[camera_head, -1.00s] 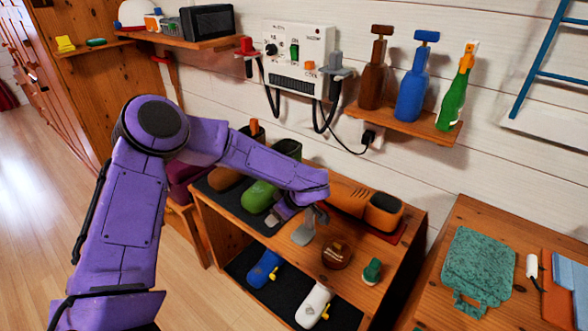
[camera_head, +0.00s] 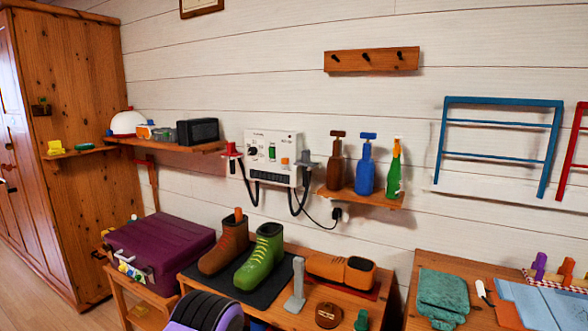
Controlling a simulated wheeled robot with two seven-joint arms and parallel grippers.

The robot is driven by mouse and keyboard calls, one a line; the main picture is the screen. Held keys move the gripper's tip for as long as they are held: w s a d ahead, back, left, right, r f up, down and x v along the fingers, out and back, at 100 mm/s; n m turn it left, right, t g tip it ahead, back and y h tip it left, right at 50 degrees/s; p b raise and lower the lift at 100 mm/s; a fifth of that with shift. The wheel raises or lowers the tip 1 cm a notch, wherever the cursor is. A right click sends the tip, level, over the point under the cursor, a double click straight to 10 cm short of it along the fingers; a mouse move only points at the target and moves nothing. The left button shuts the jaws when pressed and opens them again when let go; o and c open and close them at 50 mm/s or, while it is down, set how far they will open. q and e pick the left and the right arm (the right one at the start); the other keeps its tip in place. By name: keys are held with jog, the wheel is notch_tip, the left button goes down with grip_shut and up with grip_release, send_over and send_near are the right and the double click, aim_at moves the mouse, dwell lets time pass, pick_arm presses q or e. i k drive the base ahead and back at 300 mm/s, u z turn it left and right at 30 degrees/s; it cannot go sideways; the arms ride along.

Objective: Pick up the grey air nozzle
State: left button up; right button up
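The grey air nozzle (camera_head: 308,160) sits at the right side of the white wall-mounted control box (camera_head: 272,153). A dark hose hangs in a loop below it. A similar red nozzle (camera_head: 232,151) sits at the box's left side. Part of my purple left arm shows at the bottom edge, in front of the bench. Its gripper is out of view, so whether it holds anything is hidden. My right arm and gripper are not in view.
On the bench below stand a brown boot (camera_head: 224,246), a green boot (camera_head: 260,258), a grey upright piece (camera_head: 296,287) and an orange shoe (camera_head: 341,270). A shelf (camera_head: 362,198) with several bottles is right of the nozzle. The wall above the box is clear.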

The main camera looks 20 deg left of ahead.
aim_at(306, 163)
jog(key=u, duration=1.45)
jog(key=i, duration=1.3)
jog(key=z, duration=1.85)
